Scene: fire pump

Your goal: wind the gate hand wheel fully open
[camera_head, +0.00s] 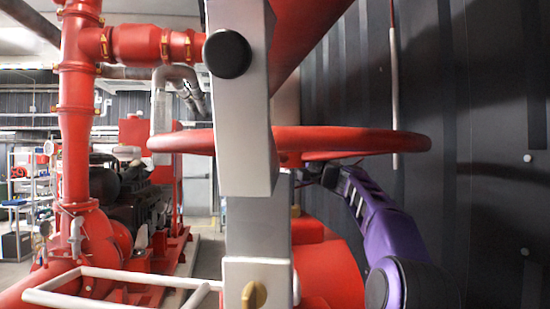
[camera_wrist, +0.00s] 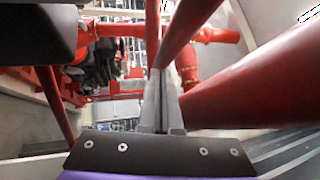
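The red hand wheel (camera_head: 355,141) shows nearly edge-on in the head view, lying level. My gripper is at the end of my purple and black arm, under the right half of the wheel. The rim and the arm hide its fingertips in the head view. In the wrist view my gripper (camera_wrist: 161,72) has its two pale fingers close together with only a narrow gap. A red bar of the wheel (camera_wrist: 182,35) runs right at the fingertips. I see nothing clearly held between them, and contact is hard to tell.
A dark ribbed wall (camera_head: 490,130) stands close on the right. A thick red pipe (camera_wrist: 265,85) is close to the gripper's right in the wrist view. Red pump piping (camera_head: 75,110) and a white rail frame (camera_head: 130,275) stand on the left.

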